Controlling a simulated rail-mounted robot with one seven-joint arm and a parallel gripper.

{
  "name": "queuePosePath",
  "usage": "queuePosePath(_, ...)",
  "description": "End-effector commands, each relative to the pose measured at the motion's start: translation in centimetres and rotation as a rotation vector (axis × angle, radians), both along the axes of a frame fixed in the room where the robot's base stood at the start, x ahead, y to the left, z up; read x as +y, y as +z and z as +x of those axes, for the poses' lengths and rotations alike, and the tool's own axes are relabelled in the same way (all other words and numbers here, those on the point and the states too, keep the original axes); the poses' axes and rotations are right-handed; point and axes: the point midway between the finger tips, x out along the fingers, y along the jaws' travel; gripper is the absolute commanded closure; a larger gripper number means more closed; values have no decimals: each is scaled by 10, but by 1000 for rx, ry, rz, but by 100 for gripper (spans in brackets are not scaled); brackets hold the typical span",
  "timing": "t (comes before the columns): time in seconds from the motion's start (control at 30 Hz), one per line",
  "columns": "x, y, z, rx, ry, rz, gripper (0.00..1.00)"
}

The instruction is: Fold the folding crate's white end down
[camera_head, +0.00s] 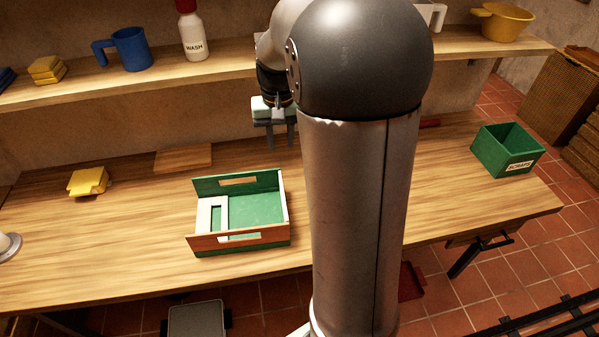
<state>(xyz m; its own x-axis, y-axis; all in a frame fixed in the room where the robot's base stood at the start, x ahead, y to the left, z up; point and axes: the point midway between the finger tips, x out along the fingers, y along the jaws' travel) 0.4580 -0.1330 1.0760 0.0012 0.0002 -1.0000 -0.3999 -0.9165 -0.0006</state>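The folding crate (262,205) stands on the workbench, with a green floor, a green long back side and an orange-brown long front side, both upright with hand slots. A white end panel (222,203) with a slot is at its left end. It leans in or lies over the crate floor, which shows green through the slot; I cannot tell if it is fully flat. The right end shows a thin white edge (286,204) and looks upright. My gripper (282,146) hangs behind and above the crate's right back corner, fingers down, apart and empty, touching nothing visible.
A green box (507,150) stands at the bench's right end. A shelf (160,86) with a blue mug (131,49) and wash bottle (192,32) runs behind. My arm hides the bench's middle.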

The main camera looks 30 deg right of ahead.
Motion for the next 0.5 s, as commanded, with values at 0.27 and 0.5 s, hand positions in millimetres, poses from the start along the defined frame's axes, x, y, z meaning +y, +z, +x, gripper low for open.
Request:
queuePosePath(0.27, 1, -49, -2, 8, 1, 2, 71)
queuePosePath(0.5, 1, -102, -2, 9, 1, 3, 71)
